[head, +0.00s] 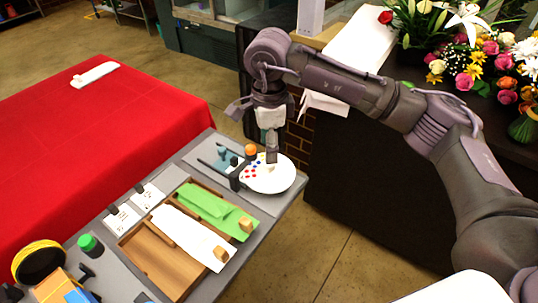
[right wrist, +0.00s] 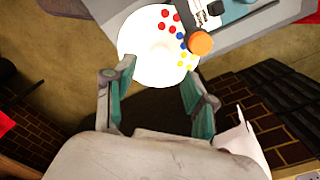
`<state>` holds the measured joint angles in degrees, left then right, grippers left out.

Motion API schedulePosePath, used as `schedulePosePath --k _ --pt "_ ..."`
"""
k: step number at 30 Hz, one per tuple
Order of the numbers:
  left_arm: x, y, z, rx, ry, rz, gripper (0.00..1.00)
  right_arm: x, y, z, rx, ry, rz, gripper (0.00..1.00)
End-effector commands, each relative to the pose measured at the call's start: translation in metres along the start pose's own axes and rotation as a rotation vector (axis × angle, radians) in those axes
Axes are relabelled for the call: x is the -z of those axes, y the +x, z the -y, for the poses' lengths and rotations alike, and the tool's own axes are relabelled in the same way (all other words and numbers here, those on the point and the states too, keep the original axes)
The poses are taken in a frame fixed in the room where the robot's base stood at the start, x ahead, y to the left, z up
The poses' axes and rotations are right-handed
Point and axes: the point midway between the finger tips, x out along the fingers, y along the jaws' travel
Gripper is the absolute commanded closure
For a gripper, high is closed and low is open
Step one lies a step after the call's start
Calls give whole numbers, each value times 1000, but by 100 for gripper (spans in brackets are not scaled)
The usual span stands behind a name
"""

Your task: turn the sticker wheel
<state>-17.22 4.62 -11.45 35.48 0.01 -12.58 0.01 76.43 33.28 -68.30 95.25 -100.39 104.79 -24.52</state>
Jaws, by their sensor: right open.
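The sticker wheel (head: 280,181) is a white disc with red, blue and yellow dots, at the right end of the grey table. It also shows at the top of the right wrist view (right wrist: 140,42), its dots on the side by an orange round knob (right wrist: 200,43). My right gripper (head: 271,160) is above the wheel, pointing down. In the right wrist view its two fingers (right wrist: 158,72) are apart with nothing gripped between them. The wheel's near edge shows between the fingertips; I cannot tell whether they touch it. My left gripper is not in view.
A wooden tray (head: 127,243) with green and white sheets lies left of the wheel on the grey table (head: 275,210). Cards with black-handled stamps (head: 113,209) stand behind it. A red-covered table (head: 100,125) is at left, flowers (head: 480,50) at upper right.

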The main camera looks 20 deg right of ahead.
Motion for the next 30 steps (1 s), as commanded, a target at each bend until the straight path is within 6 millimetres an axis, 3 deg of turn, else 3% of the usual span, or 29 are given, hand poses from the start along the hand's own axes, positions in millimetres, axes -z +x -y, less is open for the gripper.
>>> schedulePosePath --k 6,12,30 --pt "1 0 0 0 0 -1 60 0 -47 1 3 0 1 44" --pt "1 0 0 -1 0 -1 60 0 -70 0 1 0 0 44" --pt "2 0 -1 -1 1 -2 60 0 -74 0 0 0 0 44"
